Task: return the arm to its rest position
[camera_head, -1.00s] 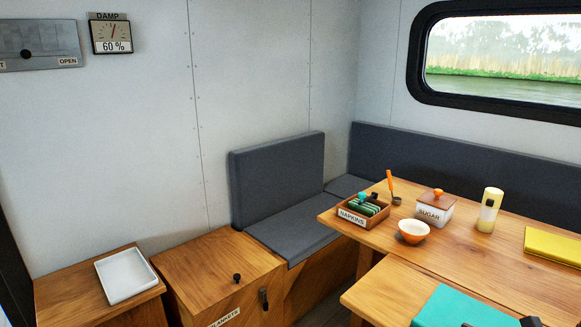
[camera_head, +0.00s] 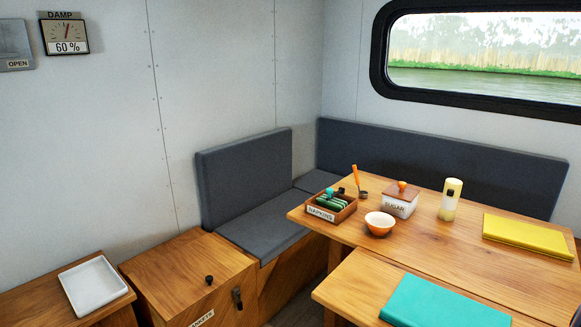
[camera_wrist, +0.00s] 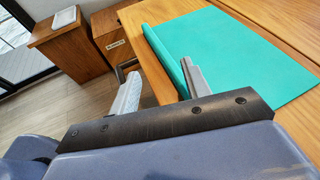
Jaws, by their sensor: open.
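My gripper (camera_wrist: 162,86) shows in the wrist view, with its two pale fingers apart and nothing seen held between them. It is by the left edge of a teal mat (camera_wrist: 232,50) on the wooden table, and the right finger overlaps the mat in the picture. I cannot tell whether that finger touches it. The mat's left edge looks raised or folded. The mat also shows at the bottom of the head view (camera_head: 440,303). My gripper is not seen in the head view.
A white tray (camera_head: 94,286) lies on the left cabinet. Floor (camera_wrist: 60,120) shows left of the table.

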